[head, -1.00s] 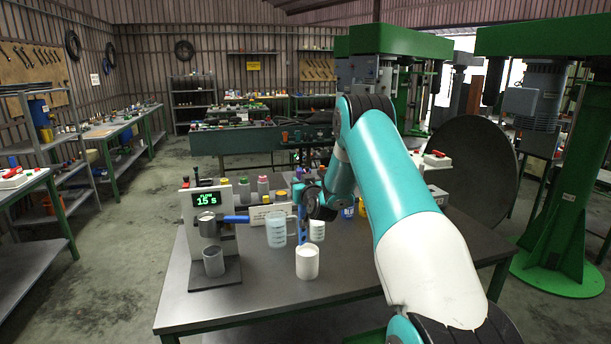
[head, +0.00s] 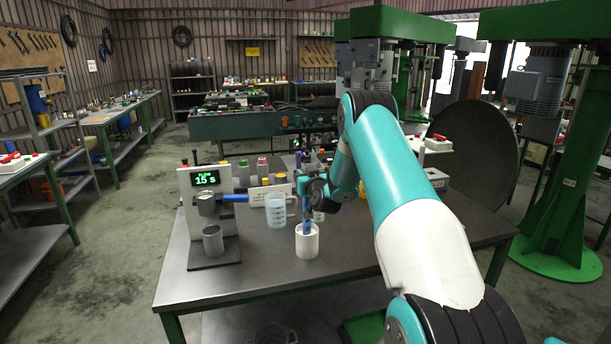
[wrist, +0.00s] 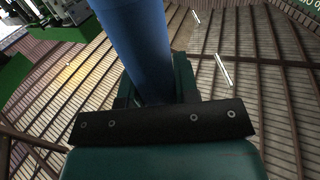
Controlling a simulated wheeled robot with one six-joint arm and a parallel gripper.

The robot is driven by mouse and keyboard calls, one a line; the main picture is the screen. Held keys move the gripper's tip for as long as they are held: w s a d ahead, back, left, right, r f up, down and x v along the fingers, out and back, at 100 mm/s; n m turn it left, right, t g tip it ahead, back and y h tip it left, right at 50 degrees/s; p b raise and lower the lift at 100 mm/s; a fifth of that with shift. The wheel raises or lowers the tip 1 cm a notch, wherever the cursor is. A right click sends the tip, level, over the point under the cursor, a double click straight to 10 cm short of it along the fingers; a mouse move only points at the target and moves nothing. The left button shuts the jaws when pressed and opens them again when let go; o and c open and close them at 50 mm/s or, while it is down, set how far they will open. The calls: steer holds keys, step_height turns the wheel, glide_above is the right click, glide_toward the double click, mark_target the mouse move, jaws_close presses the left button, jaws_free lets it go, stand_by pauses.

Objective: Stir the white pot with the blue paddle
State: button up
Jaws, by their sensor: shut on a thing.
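The white pot (head: 307,245) stands upright on the dark table (head: 350,262), near the middle of the head view. My gripper (head: 306,190) is above the pot and is shut on the blue paddle (head: 307,218). The paddle hangs about upright, and its lower end goes down inside the pot's rim. The pot's wall hides that end, so its depth and any contact with the pot cannot be told. In the wrist view the paddle's thick blue shaft (wrist: 137,45) rises from the gripper; the pot is not in that view.
A clear measuring jug (head: 277,211) stands just left of the pot. Further left is a machine with a green "15 s" display (head: 206,178), a blue handle and a metal cup (head: 212,240). Several small bottles stand behind. The table right of the pot is clear.

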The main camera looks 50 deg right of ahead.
mark_target(308, 200)
steer(key=shift+f+b, duration=3.7)
steer(key=shift+b, duration=0.15)
